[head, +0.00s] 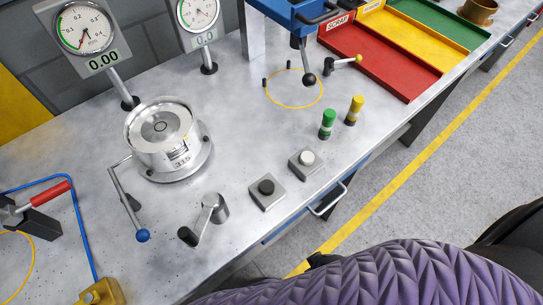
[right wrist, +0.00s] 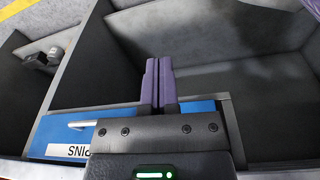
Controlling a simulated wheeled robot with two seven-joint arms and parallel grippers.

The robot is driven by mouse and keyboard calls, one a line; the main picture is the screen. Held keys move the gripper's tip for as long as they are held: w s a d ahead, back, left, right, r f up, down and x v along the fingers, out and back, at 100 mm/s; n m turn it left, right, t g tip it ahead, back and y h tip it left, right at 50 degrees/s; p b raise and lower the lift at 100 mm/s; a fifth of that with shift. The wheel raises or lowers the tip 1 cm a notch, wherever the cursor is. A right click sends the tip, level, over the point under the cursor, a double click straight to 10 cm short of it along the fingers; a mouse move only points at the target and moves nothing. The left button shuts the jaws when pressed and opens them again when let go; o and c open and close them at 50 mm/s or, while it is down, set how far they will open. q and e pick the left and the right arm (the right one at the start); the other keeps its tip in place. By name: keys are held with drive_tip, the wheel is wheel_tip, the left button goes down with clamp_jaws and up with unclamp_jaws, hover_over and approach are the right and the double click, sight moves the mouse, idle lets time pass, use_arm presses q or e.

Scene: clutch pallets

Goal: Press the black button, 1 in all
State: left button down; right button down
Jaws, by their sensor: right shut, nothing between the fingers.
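The black button (head: 266,187) sits on a square grey base on the metal bench top, near the bench's front edge. A white button (head: 306,157) on a similar base stands just right of and beyond it. My right gripper (right wrist: 158,80) shows only in the right wrist view, with its two purple fingers together and nothing between them. It is over dark open bays and a blue drawer front, and the black button does not show in that view. My left gripper is not in view.
Green (head: 327,124) and yellow (head: 354,110) pegs stand beyond the white button. A silver round fixture (head: 163,139) is further back. A blue drawer labelled PINS (right wrist: 60,136) shows below the bench.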

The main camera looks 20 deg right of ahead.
drive_tip(key=w+r+p, duration=0.4)
drive_tip(key=r+p, duration=0.1)
drive_tip(key=r, duration=0.9)
wheel_tip(320, 180, up, 15)
drive_tip(key=t+y+p, duration=0.3)
drive_tip(key=y+p, duration=0.5)
hover_over(271, 188)
drive_tip(key=shift+r, duration=0.15)
wheel_tip(271, 188, down, 8)
drive_tip(key=b, duration=0.7)
drive_tip(key=shift+b, duration=0.4)
drive_tip(key=shift+f+b, duration=0.4)
drive_tip(key=shift+f, duration=0.1)
